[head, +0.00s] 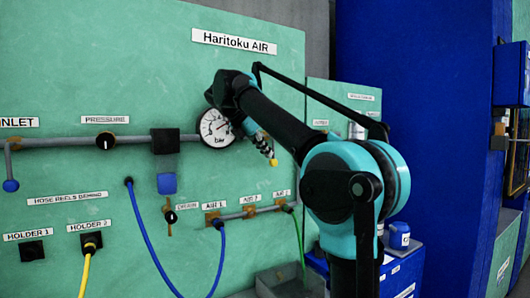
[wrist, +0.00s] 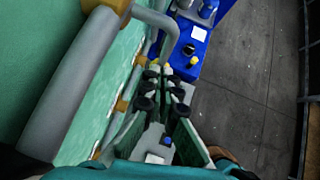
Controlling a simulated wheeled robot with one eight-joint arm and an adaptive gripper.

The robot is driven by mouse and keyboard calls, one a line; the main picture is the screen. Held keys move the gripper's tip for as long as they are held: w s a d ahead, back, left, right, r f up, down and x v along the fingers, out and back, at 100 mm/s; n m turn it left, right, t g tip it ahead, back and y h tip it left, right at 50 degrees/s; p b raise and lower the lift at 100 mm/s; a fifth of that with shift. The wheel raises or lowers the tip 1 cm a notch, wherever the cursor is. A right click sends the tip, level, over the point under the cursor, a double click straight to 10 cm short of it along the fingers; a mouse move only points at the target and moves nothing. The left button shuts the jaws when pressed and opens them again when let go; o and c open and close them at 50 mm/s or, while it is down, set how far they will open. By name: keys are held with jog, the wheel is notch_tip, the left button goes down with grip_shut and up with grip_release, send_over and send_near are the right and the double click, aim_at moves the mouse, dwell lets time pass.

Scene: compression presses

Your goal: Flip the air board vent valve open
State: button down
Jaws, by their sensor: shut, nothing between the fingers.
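The green air board (head: 90,80), labelled Haritoku AIR, fills the left and middle of the head view. I cannot pick out the vent valve for certain; part of the board is hidden behind my arm. My gripper (head: 273,162) hangs in front of the board, right of the round pressure gauge (head: 216,128), with a yellow tip showing. A thick grey cylinder (wrist: 75,90) is close on the left.
A black-handled drain valve (head: 170,216) and a row of air outlets (head: 248,211) with hoses are low on the board. Blue equipment (head: 399,236) stands at right; a blue unit with a yellow knob (wrist: 194,61) shows in the wrist view. Grey floor (wrist: 255,80) is open at right.

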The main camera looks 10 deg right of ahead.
jog(key=shift+w+d+f+t+h, duration=0.1)
jog(key=shift+d+f+t+h, duration=0.15)
jog(key=shift+h, duration=0.35)
jog(key=shift+w+d+f+t+h, duration=0.15)
jog(key=shift+d+t+h, duration=0.15)
jog(key=shift+h, duration=0.3)
jog(key=shift+w+d+f+t+h, duration=0.1)
jog(key=shift+d+t+h, duration=0.2)
jog(key=shift+h, duration=0.25)
jog(key=shift+w+d+f+t+h, duration=0.1)
jog(key=shift+d+t+h, duration=0.15)
jog(key=shift+h, duration=0.3)
jog(key=d+t+h, duration=0.1)
jog(key=h, duration=0.1)
jog(key=w+d+n+t+h, duration=0.1)
jog(key=h, duration=0.1)
jog(key=shift+d, duration=0.15)
jog(key=shift+w+d+r+n+t+h, duration=0.2)
jog(key=shift+w+d+r+t+h, duration=0.1)
jog(key=shift+d+r+t+h, duration=0.45)
jog(key=shift+w+d+r+n+t+h, duration=0.25)
jog(key=shift+d+r+t+h, duration=0.25)
jog(key=shift+d+h, duration=0.45)
jog(key=shift+w+a, duration=0.1)
